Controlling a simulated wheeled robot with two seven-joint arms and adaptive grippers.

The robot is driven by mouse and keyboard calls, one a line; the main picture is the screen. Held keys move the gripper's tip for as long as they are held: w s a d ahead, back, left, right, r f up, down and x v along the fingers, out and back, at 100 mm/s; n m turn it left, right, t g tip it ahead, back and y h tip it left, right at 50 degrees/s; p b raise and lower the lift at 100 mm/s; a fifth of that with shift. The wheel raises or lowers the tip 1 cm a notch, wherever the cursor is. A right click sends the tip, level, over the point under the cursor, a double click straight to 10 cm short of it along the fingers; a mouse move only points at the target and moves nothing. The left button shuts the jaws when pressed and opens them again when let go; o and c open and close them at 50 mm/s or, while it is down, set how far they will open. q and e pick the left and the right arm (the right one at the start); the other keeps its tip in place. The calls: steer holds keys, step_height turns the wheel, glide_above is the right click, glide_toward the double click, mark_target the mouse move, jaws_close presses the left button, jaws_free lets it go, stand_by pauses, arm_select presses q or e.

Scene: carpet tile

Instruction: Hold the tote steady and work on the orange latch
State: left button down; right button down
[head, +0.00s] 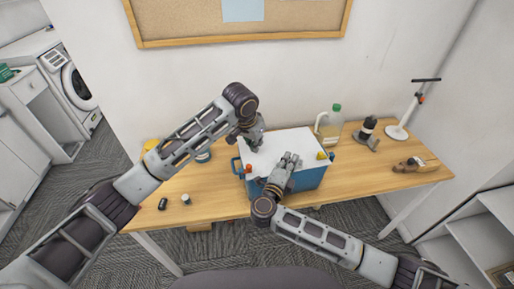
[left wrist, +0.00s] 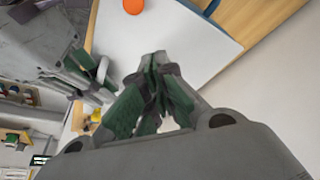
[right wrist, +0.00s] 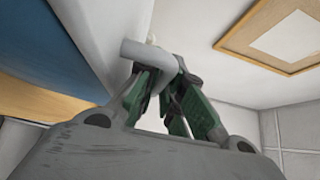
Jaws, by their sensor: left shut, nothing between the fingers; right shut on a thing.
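The blue tote (head: 300,184) stands on the table with a white lid (head: 290,143) on it. The orange latch (head: 249,168) is at the tote's left front; an orange part (left wrist: 133,5) also shows at the top edge of the left wrist view. A yellow latch (head: 320,155) is at the right. My left gripper (head: 258,143) is shut and empty above the lid's left part; its tips (left wrist: 155,62) are bare. My right gripper (head: 293,158) is at the lid's front side. In the right wrist view its fingers are shut on a grey rounded bar (right wrist: 145,50).
Behind and right of the tote stand a jug with a green cap (head: 330,126), a dark bottle (head: 367,128) and a white stand (head: 398,131). A brown tool (head: 410,163) lies at the right. Small cylinders (head: 163,203) stand at the left front. The table's left part is mostly clear.

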arm_select(q)
steer(key=shift+v, duration=2.95)
arm_select(e)
steer(key=shift+f, duration=0.2)
steer(key=c, duration=1.5)
jaws_free()
steer(key=shift+r, duration=0.1)
steer(key=shift+o, duration=0.2)
steer(key=shift+s, duration=0.1)
steer(key=shift+v, duration=0.85)
steer(key=v, duration=1)
steer(key=shift+s+r, duration=0.1)
arm_select(q)
steer(key=shift+s+f, duration=0.1)
arm_select(e)
steer(key=shift+a, duration=0.15)
